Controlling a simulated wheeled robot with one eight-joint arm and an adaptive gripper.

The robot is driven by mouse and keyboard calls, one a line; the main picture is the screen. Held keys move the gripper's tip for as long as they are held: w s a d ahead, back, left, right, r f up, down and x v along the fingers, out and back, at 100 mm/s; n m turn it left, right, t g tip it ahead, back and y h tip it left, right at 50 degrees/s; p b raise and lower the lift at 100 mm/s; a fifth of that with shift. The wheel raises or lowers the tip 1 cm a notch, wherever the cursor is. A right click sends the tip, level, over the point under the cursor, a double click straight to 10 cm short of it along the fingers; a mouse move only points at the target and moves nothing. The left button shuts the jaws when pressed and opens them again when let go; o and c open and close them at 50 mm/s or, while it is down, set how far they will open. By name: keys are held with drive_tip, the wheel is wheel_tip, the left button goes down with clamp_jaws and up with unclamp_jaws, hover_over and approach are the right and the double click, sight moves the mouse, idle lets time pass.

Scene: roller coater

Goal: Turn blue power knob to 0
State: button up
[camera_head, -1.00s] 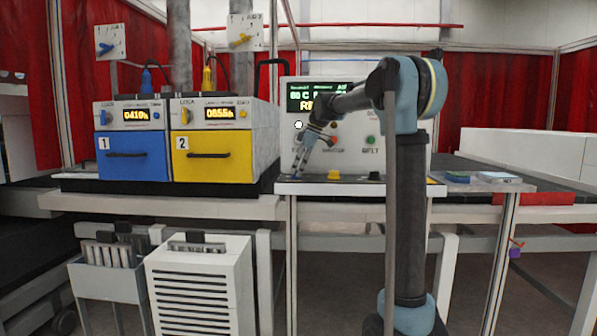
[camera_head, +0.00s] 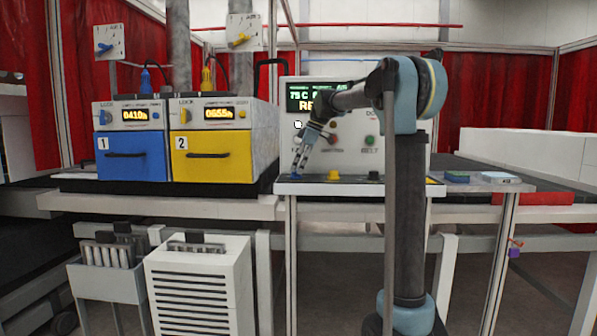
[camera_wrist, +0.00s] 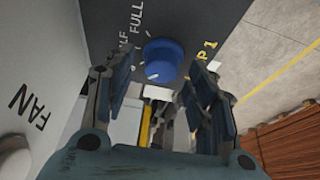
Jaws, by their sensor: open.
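A round blue knob (camera_wrist: 162,58) with a small white mark on its lower left edge shows in the wrist view. It sits on a dark panel (camera_wrist: 95,20) with the printed words FULL and part of another, and a yellow label ending in P 1. My gripper (camera_wrist: 168,90) is open, with one finger on each side below the knob, and nothing is between the fingers. I cannot tell whether they touch it. In the head view my gripper (camera_head: 297,167) points down at the left end of the ledge, and the knob cannot be made out there.
The yellow knob (camera_head: 334,175) and dark green knob (camera_head: 374,176) stand right of my gripper on the ledge. The white machine front (camera_head: 400,155) rises behind. A blue drawer (camera_head: 134,157) and yellow drawer (camera_head: 213,155) stand at left.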

drive_tip(key=v, duration=1)
drive_tip(key=shift+d+r, duration=0.25)
drive_tip(key=shift+r, duration=0.05)
drive_tip(key=s+d+f+m+h, duration=0.1)
drive_tip(key=s+d+f+m, duration=0.3)
drive_tip(key=s, duration=0.3)
drive_tip(key=s+d+f+m+t, duration=0.1)
drive_tip(key=s+d+f+m, duration=0.15)
drive_tip(key=s+f, duration=0.4)
drive_tip(key=s+d+f+m+h, duration=0.1)
drive_tip(key=s+d+f+m, duration=0.1)
drive_tip(key=s+d+f, duration=0.4)
drive_tip(key=s+d+f+m+h, duration=0.1)
drive_tip(key=s+d+f+m, duration=0.2)
drive_tip(key=s+f, duration=0.8)
drive_tip(key=s+d+f+m+t+h, duration=0.1)
drive_tip(key=s+d+f+m, duration=0.2)
drive_tip(key=s+f+m, duration=0.3)
drive_tip(key=s+f, duration=0.5)
drive_tip(key=f, duration=0.3)
drive_tip(key=shift+d, duration=0.25)
drive_tip(key=shift+f, duration=0.1)
drive_tip(key=shift+w+f, duration=0.2)
drive_tip(key=shift+w, duration=0.2)
